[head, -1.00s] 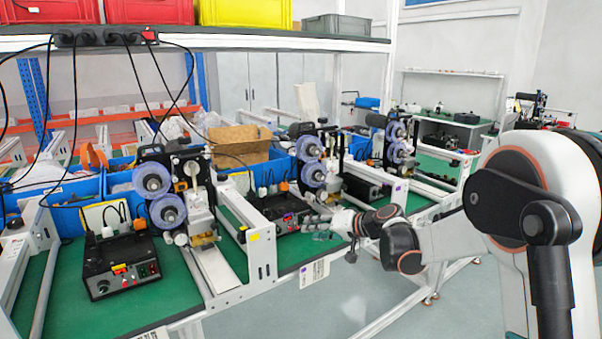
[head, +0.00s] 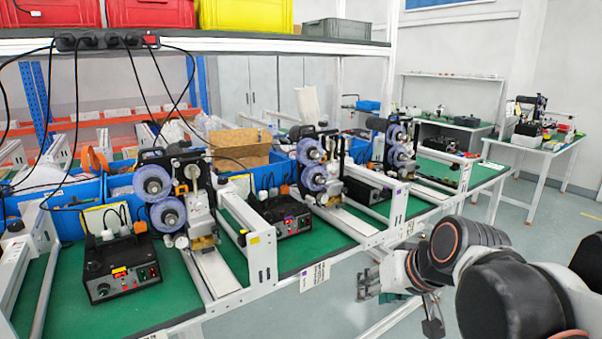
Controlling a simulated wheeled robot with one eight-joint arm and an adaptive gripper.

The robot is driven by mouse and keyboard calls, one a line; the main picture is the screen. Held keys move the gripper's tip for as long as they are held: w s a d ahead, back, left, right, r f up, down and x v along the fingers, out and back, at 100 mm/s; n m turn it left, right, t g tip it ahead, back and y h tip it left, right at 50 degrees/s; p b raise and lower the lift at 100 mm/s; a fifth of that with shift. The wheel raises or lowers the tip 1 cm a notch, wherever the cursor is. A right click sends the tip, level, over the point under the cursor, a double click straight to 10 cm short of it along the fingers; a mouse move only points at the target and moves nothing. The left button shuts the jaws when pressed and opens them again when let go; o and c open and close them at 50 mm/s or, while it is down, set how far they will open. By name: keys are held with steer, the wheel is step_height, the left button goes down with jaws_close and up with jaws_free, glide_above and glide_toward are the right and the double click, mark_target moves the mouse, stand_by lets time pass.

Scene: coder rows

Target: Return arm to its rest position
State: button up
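My arm reaches in from the lower right corner of the head view, with dark joint covers and white links folded low. My gripper (head: 400,304) is at its end, in front of the workbench's front edge and over the floor. Its two fingers are spread apart, and I see nothing between them. The gripper appears clear of the bench and the coders. Part of the arm is cut off by the right and bottom picture edges.
The green-topped workbench (head: 120,305) carries several coder machines with blue rolls (head: 153,183) and black control boxes (head: 122,268). Red and yellow crates (head: 246,14) stand on the shelf above. Another table (head: 545,146) stands at the far right. Floor (head: 545,225) shows between them.

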steer(key=s+d+f+h, duration=0.1)
steer(key=s+d+f, duration=0.1)
steer(key=s, duration=0.4)
steer(key=s+d+f+h, duration=0.2)
steer(key=s+d, duration=0.1)
steer(key=s, duration=0.3)
steer(key=shift+s+d, duration=0.2)
steer(key=shift+d, duration=0.2)
steer(key=shift+f, duration=0.1)
